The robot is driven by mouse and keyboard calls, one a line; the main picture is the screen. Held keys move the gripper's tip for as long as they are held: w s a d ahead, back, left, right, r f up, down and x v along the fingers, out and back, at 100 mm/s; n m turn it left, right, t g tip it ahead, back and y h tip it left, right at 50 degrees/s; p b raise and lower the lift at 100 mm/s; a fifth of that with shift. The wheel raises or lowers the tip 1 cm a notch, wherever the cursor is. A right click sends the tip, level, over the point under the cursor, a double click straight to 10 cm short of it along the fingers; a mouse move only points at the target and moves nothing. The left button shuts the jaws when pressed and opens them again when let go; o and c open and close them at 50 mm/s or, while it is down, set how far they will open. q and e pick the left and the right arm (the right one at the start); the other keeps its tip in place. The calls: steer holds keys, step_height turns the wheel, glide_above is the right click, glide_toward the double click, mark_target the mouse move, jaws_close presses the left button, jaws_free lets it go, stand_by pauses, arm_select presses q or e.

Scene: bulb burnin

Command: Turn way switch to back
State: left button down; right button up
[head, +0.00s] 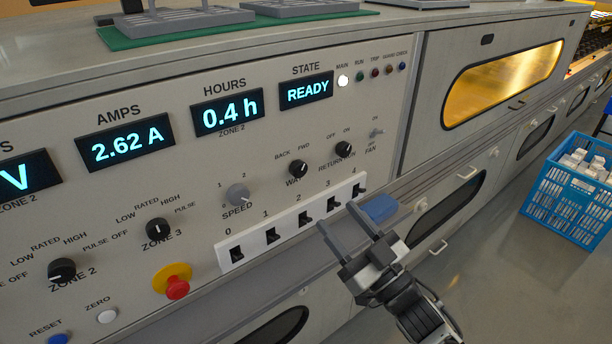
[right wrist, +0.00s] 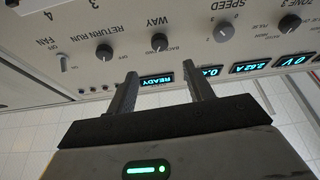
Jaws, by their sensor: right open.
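The WAY switch (head: 298,169) is a small black knob on the grey control panel, with BACK at its upper left and FWD at its upper right. Its pointer is too small to read surely. It also shows upside down in the right wrist view (right wrist: 159,42), beyond the gap between my fingers. My right gripper (head: 337,214) is open and empty, below and right of the knob, in front of the white numbered switch strip. The two fingers also stand apart in the right wrist view (right wrist: 160,82). The gripper appears clear of the knob. My left gripper is not in view.
The RETURN RUN knob (head: 343,149) and FAN toggle (head: 376,133) lie right of WAY, the SPEED knob (head: 238,195) left. The numbered switch strip (head: 288,228) runs below. A red stop button (head: 177,287) sits lower left. A blue crate (head: 570,215) stands far right.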

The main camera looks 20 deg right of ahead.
mark_target(301, 171)
steer(key=x, duration=1.1)
steer(key=shift+p, duration=0.4)
steer(key=c, duration=1)
